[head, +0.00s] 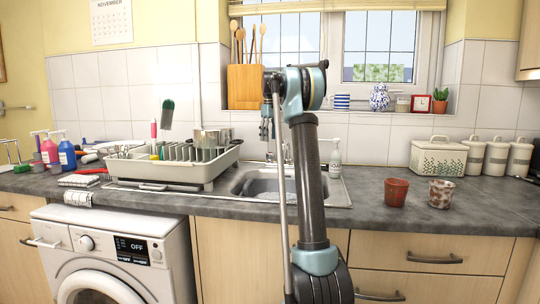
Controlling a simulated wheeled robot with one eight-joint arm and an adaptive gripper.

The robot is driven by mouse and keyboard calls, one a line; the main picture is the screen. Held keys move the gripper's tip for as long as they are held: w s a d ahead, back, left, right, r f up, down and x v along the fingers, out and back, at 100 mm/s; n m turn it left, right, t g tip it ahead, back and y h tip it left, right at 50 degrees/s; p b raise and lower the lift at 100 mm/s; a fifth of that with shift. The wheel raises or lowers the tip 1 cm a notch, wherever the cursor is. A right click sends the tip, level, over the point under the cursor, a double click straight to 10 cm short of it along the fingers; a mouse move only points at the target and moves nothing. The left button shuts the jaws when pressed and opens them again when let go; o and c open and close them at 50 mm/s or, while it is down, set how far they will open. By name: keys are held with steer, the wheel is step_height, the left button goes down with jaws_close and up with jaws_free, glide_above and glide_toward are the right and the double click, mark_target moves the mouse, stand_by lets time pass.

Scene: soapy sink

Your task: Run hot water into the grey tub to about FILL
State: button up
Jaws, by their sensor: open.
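The sink (238,184) is set into the counter and partly hidden behind my arm. A grey tub (261,186) appears to sit in the basin, with a pale patch at its front; I cannot tell its water level. The tap (287,152) stands behind the basin, mostly hidden by my arm. I see no clear stream of water. My gripper (267,135) is small in view, above the back of the sink and just left of the tap. It is open and seems empty. A FILL mark cannot be made out.
A dish rack (160,172) with plates and pots stands left of the sink. Two pots, brown (396,192) and patterned (441,193), stand to the right. A washing machine (112,255) is below. The right front counter is clear.

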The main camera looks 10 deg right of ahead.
mark_target(270, 157)
step_height(270, 157, down, 8)
steer(key=shift+f, duration=0.1)
stand_by(0.4)
steer(key=c, duration=1.1)
